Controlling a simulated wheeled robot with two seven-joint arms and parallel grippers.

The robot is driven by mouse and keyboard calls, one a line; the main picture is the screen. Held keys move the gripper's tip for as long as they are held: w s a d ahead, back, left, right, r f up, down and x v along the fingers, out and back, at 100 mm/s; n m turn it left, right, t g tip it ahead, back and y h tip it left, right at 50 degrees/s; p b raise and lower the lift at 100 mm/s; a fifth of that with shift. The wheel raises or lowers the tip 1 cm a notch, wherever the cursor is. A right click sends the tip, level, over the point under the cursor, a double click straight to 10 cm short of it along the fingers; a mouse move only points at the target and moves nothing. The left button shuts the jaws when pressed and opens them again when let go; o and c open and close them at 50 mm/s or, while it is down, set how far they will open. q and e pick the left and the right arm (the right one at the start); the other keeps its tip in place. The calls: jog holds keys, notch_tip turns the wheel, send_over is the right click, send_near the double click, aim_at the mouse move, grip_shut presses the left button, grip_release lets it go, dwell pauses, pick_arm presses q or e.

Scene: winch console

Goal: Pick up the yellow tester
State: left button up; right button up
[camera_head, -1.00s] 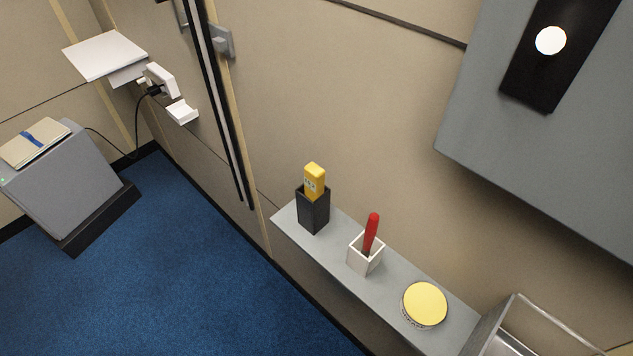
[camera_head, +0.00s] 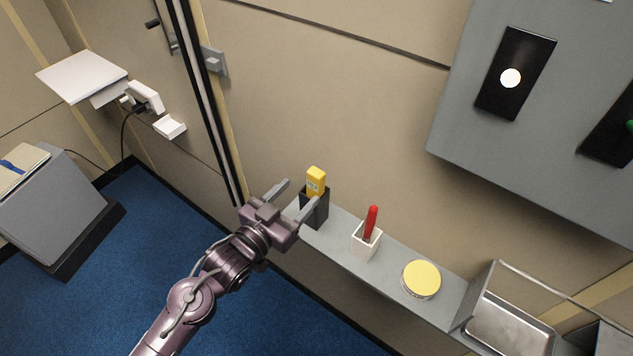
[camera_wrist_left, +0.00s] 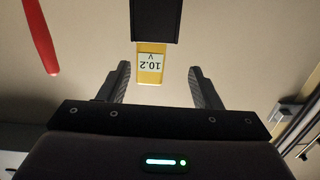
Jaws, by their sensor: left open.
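The yellow tester (camera_head: 316,180) stands upright in a black holder (camera_head: 317,209) at the left end of the grey shelf (camera_head: 395,254). Its upper part sticks out of the holder. In the left wrist view the tester (camera_wrist_left: 150,64) shows a label reading 10.2 V, upside down, below the black holder (camera_wrist_left: 155,20). My left gripper (camera_head: 296,197) is open and empty, just left of the tester in the head view. In the wrist view its two fingers lie on either side of the tester's line, apart from it. My right gripper is not in view.
A white cup (camera_head: 366,244) with a red-handled tool (camera_head: 371,222) stands right of the holder. A yellow-topped round tin (camera_head: 421,278) and a metal tray (camera_head: 509,325) are further right. A grey panel (camera_head: 455,125) juts from the wall above.

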aim_at(321, 173)
pick_arm(q)
jog(key=shift+d+r+h, duration=0.25)
jog(key=shift+r+h, duration=0.05)
jog(key=shift+r, duration=0.15)
jog(key=shift+w+d+r, duration=0.15)
jog(key=shift+w+d, duration=0.05)
jog(key=shift+w, duration=0.05)
jog(key=p+x, duration=0.2)
jog(key=x, duration=0.1)
jog(key=p+x, duration=0.1)
jog(key=x, duration=0.1)
jog(key=shift+d+r, duration=0.35)
jog(key=shift+d, duration=0.05)
jog(key=shift+w+d+f, duration=0.15)
jog(key=shift+w+d, duration=0.25)
jog(key=shift+w, duration=0.15)
jog(key=shift+c, duration=0.5)
jog(key=c, duration=0.9)
jog(key=shift+c, duration=0.7)
